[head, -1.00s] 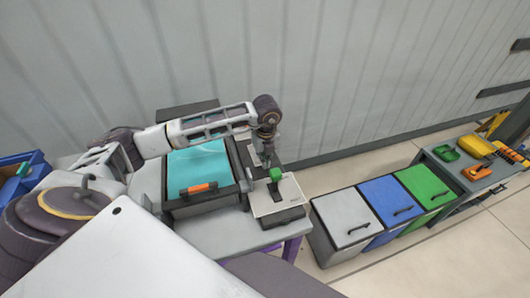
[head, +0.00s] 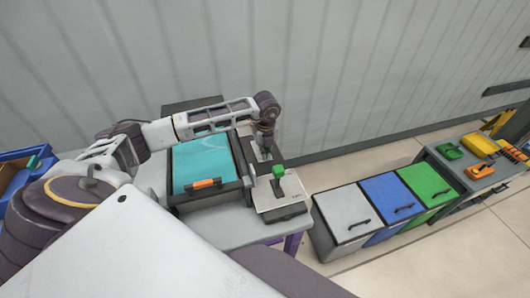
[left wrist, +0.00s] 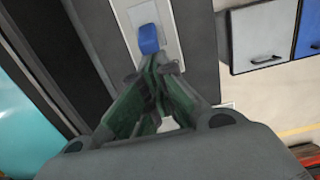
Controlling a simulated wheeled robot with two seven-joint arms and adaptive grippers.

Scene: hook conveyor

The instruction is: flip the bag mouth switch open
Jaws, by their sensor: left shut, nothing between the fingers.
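A switch with a green knob (head: 278,171) stands on a white plate (head: 287,196) at the front end of the dark bench strip. A second light plate (head: 250,150) lies behind it, partly hidden by my left gripper (head: 264,146). In the left wrist view, a blue switch knob (left wrist: 149,38) sits on a white plate (left wrist: 172,22), just beyond the fingertips. My left gripper, also in the wrist view (left wrist: 153,68), is shut and empty, pointing at the blue knob. I cannot tell whether it touches. Lettering on the front plate is unreadable.
A dark case with a turquoise lid (head: 200,160) and orange handle stands left of the switches. Grey (head: 346,212), blue (head: 388,198) and green (head: 425,180) bins stand to the right. A grey wall (head: 380,70) rises behind. Floor in front of the bins is free.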

